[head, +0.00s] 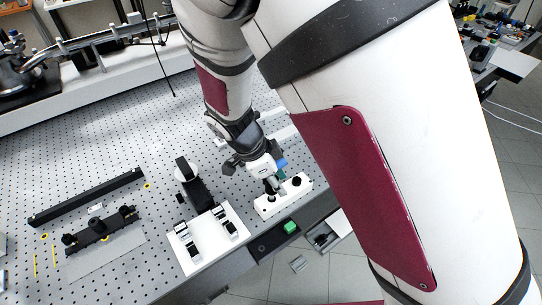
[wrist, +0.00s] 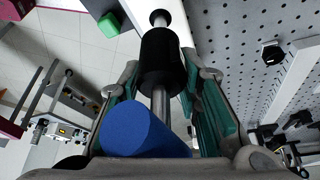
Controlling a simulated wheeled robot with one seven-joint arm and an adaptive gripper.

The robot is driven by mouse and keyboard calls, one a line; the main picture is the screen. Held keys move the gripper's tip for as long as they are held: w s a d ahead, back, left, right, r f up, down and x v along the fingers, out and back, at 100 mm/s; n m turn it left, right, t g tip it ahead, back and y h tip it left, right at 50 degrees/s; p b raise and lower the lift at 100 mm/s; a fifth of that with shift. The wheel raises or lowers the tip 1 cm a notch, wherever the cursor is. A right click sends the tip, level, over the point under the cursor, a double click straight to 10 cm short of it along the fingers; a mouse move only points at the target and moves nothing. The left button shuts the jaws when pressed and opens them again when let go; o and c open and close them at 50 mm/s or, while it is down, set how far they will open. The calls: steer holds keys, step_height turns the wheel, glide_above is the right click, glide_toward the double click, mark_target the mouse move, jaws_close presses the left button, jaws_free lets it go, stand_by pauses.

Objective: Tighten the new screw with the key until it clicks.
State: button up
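The key shows in the wrist view as a blue handle end (wrist: 142,130), a steel shaft and a black sleeve (wrist: 161,62). Its far end points up the picture, away from the camera. My gripper, with green pads, also fills the wrist view (wrist: 161,75). Its fingers lie close on both sides of the black sleeve and appear shut on it. A white block (head: 264,209) with black knobs is below my gripper. I cannot make out the new screw or whether the key touches it.
A white plate (head: 208,252) with black clamps lies left of the block, with a black mount (head: 197,196) behind it. A black rail (head: 88,196) lies farther left. Bare perforated table surrounds these.

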mark_target(279, 164)
jaws_close()
steer(key=shift+r+p, duration=2.1)
steer(key=shift+r, duration=1.65)
steer(key=shift+a, duration=0.1)
